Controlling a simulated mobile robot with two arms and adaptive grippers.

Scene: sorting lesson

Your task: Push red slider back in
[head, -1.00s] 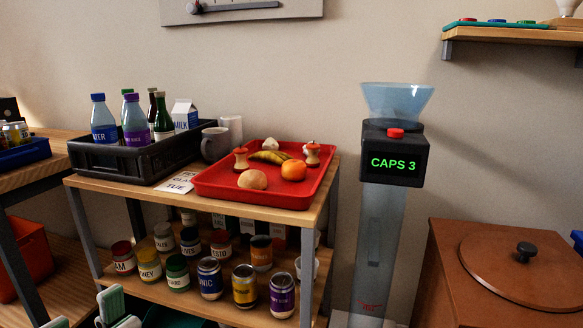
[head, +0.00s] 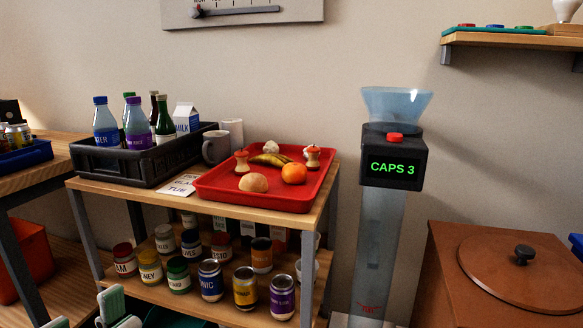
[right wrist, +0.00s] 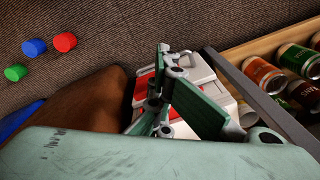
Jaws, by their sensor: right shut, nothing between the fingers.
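In the right wrist view a red part (right wrist: 143,85) shows against a white box-shaped thing (right wrist: 196,70). It is partly hidden behind my right gripper, and I cannot tell how far it sticks out. My right gripper (right wrist: 160,103) is shut and empty, with its green fingers in front of the white thing; I cannot tell whether they touch it. The clear dispenser column (head: 381,245) with a "CAPS 3" display stands right of the shelf in the head view. Its foot is cut off by the lower edge. My left gripper (head: 84,312) is open and empty at the lower left, partly out of frame.
A wooden shelf (head: 255,207) holds a red tray (head: 222,200) of food and a black crate (head: 100,170) of bottles. Several cans stand below. A brown lidded bin (head: 450,270) is on the right. Several coloured caps (right wrist: 35,47) lie on the carpet.

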